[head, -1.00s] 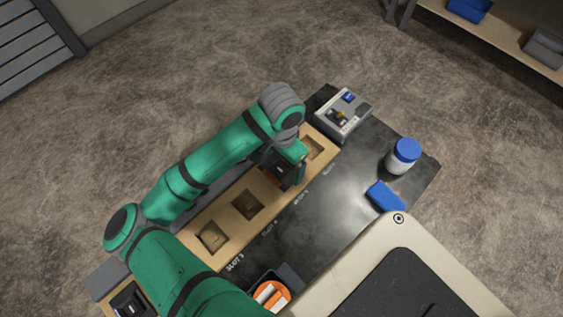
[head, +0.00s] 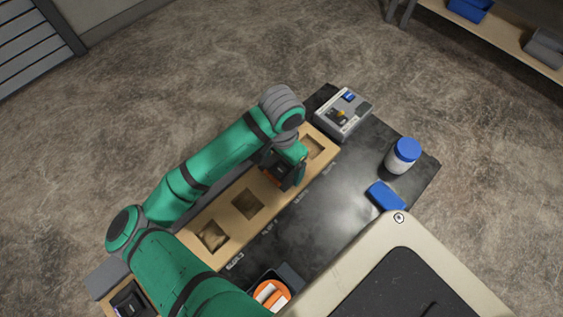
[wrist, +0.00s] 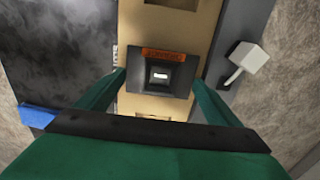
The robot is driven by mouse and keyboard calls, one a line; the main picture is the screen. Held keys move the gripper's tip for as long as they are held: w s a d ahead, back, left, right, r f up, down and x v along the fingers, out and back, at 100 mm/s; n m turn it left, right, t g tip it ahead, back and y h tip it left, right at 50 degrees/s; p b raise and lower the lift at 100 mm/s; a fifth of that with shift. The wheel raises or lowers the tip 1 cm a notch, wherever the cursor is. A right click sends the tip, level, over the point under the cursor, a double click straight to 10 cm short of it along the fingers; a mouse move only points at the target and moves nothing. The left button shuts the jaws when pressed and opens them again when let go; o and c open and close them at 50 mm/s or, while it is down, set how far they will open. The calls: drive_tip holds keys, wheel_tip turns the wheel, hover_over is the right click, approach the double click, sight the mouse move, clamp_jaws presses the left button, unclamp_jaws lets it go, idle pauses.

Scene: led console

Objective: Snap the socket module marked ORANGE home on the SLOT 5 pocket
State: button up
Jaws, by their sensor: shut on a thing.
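The socket module is a dark block with an orange label strip and a pale square centre (wrist: 160,75). In the wrist view it sits between the two green fingers of my gripper (wrist: 158,82), which is shut on its sides. In the head view the module (head: 273,180) shows partly under my gripper (head: 285,172), over the wooden slot strip (head: 228,219). It covers the strip between two open pockets on the lower left and one pocket (head: 313,147) on the upper right. The printed slot labels are too blurred to read surely. I cannot tell whether the module is seated or just above its pocket.
A grey device box (head: 343,113) stands beyond the strip's far end. A blue-lidded jar (head: 403,156) and a blue block (head: 386,196) are on the dark table to the right. An orange container (head: 270,293) is near the front. A white T-shaped part (wrist: 243,60) stands beside the strip.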

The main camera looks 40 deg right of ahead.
drive_tip(key=shift+f, duration=0.55)
idle(0.4)
drive_tip(key=shift+f, duration=0.1)
idle(0.4)
drive_tip(key=shift+s, duration=0.1)
drive_tip(key=o, duration=0.9)
wheel_tip(320, 180, up, 11)
drive_tip(key=shift+f, duration=0.1)
idle(0.4)
